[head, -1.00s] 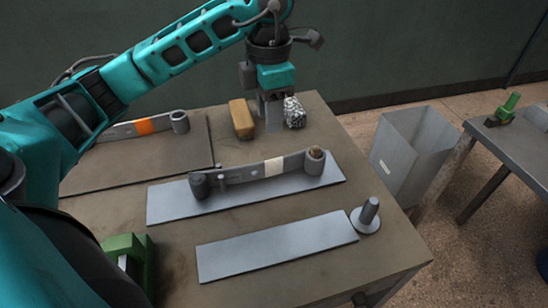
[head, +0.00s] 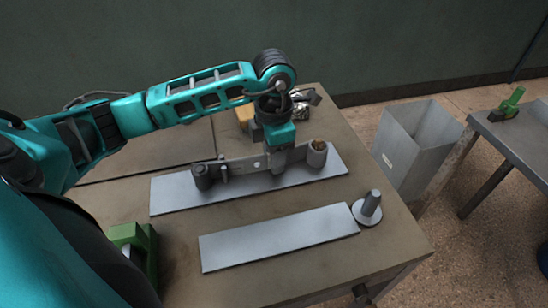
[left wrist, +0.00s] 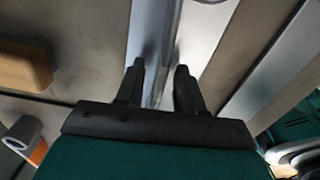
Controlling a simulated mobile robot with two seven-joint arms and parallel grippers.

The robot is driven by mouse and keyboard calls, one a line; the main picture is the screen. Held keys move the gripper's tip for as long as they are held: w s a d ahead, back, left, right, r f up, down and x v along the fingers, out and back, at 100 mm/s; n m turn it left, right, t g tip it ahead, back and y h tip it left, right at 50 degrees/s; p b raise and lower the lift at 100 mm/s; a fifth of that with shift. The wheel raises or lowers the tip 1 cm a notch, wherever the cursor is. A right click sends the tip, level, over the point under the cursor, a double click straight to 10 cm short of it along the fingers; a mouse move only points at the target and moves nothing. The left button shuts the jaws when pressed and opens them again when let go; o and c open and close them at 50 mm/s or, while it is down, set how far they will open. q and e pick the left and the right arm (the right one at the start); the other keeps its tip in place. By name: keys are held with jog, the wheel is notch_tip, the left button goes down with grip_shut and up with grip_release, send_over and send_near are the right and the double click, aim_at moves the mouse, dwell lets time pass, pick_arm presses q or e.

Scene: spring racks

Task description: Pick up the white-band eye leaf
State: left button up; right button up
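The white-band eye leaf (head: 240,169) is a grey bar standing on edge with a round eye at each end. It rests on the rear pale plate (head: 170,194); its right eye has a brown, rough fill. My left gripper (head: 277,166) is over the leaf right of its middle and hides the white band in the head view. In the left wrist view, the fingers (left wrist: 160,88) are apart, with the narrow grey leaf (left wrist: 164,60) running lengthwise between them. Contact with the leaf cannot be made out. My right gripper is not in view.
A second pale plate (head: 280,237) lies in front, beside a round base with a peg (head: 370,205). A yellow block (head: 244,114) and a crumpled silvery thing (head: 302,98) are behind my arm. A green fixture (head: 133,243) is at left; a grey bin (head: 415,140) stands right.

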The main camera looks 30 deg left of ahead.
pick_arm(q)
grip_shut()
dwell(0.5)
jog(key=shift+w+r, duration=0.1)
jog(key=shift+r, duration=0.05)
